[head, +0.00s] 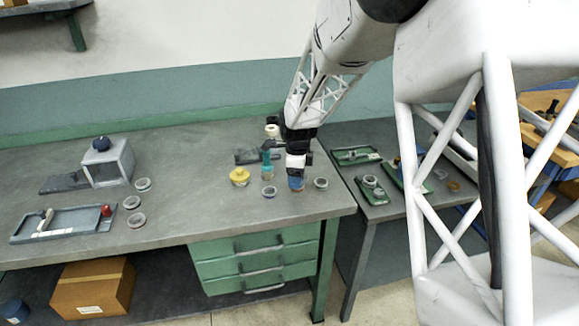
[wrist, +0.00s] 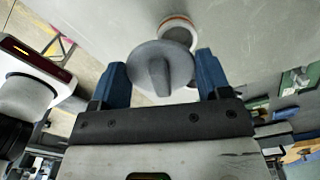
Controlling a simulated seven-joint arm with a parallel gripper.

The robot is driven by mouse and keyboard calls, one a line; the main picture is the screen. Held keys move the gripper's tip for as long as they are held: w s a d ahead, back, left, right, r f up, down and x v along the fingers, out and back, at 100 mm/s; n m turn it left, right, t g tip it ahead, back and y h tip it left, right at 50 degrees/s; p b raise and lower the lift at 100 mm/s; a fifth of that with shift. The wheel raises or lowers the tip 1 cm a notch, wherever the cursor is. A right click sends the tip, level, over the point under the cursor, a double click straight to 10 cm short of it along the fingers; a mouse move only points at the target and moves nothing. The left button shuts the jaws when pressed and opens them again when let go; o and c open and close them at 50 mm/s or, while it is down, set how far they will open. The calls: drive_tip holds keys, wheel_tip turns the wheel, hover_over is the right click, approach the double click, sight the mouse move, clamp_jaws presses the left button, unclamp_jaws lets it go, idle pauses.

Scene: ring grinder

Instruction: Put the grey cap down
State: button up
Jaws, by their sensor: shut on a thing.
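In the wrist view the grey cap (wrist: 160,68), a round disc with a raised bar across it, sits between the two blue fingers of my gripper (wrist: 161,78). The gripper is shut on it. A small pale round cup with an orange band (wrist: 178,30) shows just beyond the cap, partly hidden by it. In the head view my gripper (head: 296,184) points down over the right part of the grey workbench (head: 200,215), near its front right corner. The cap cannot be made out there. How high it is above the bench I cannot tell.
Near the gripper are a small round cup (head: 320,183) on its right, another (head: 269,191) and a yellow lidded piece (head: 239,176) on its left, and a teal upright piece (head: 266,160). A tray (head: 62,224) and grey box (head: 108,162) stand far left. The bench's middle is clear.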

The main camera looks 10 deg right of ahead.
drive_tip(key=w, duration=0.7)
drive_tip(key=w+f, duration=0.1)
drive_tip(key=w, duration=0.3)
drive_tip(key=shift+w+d, duration=0.2)
drive_tip(key=shift+f, duration=0.1)
drive_tip(key=shift+f, duration=1.7)
drive_tip(key=shift+f, duration=0.1)
drive_tip(key=o, duration=0.9)
wheel_tip(320, 180, up, 12)
drive_tip(key=shift+r, duration=0.1)
